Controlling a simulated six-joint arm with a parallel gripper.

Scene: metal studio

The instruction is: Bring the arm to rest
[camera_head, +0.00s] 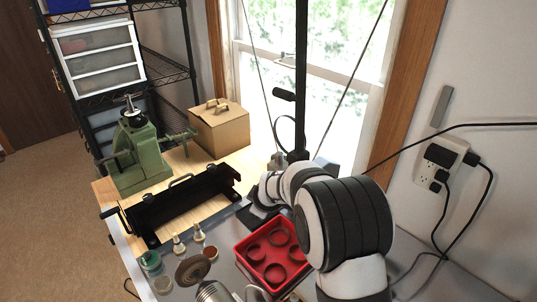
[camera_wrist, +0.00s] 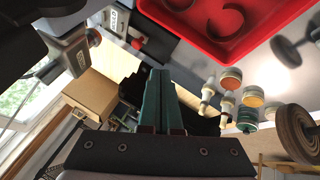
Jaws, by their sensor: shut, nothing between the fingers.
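My gripper (camera_wrist: 158,75) shows in the wrist view as two long teal fingers lying together, with nothing between them. Its tips point toward the black metal frame and the cardboard box, and they look clear of both. In the head view my thick white and dark arm fills the right centre, and the gripper cannot be made out there. The red tray (camera_head: 244,262) with several dark rings in it stands close to the left of my arm. It also shows at the top of the wrist view (camera_wrist: 200,38).
The black metal frame (camera_head: 178,212) and green machine (camera_head: 143,152) stand on the bench at left, with a cardboard box (camera_head: 220,130) behind. Small bottles, jars and a brown disc (camera_head: 192,270) lie left of the tray. Plugged cables (camera_head: 440,180) hang on the right wall.

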